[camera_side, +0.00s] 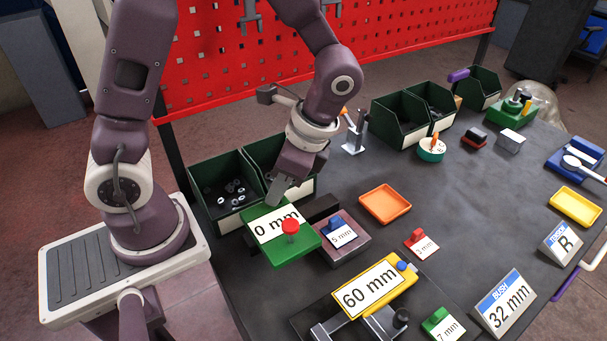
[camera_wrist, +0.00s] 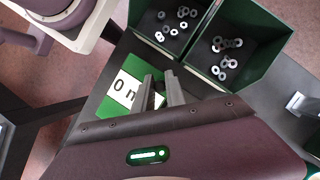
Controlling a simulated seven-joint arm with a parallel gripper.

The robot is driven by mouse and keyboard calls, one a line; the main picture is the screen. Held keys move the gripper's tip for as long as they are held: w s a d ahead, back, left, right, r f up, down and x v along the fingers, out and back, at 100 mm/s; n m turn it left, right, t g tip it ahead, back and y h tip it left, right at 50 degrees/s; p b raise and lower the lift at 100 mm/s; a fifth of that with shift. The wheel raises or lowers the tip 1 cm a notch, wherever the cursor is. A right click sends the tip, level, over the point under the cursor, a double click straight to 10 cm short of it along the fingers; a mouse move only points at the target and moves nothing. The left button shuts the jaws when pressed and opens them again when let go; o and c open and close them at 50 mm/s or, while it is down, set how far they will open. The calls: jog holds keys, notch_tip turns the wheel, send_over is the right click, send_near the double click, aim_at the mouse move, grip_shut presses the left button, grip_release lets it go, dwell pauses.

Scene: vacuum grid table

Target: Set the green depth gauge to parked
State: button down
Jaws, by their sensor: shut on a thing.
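The green depth gauge (camera_side: 298,250) is a flat green block with a white "0 mm" label and a red knob (camera_side: 290,226) near its front edge. It lies at the front left of the dark table. My gripper (camera_side: 274,196) reaches down to its back edge, with the fingers shut on a part of it. In the wrist view my fingers (camera_wrist: 160,92) stand close together over the green gauge (camera_wrist: 106,108) and hide part of its label. The gripped part is mostly hidden by the fingers. The red knob does not show in the wrist view.
A yellow "60 mm" plate (camera_side: 408,285) lies in front right. An orange tray (camera_side: 385,203) lies farther right. The middle of the table has bare room.

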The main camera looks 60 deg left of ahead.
jog(key=shift+s, duration=0.35)
jog(key=c, duration=1.4)
grip_release()
jog(key=shift+o, duration=0.2)
jog(key=shift+w+d+r, duration=0.1)
jog(key=shift+w+r, duration=0.1)
jog(key=shift+r, duration=0.1)
jog(key=v, duration=0.6)
jog(key=shift+r, duration=0.25)
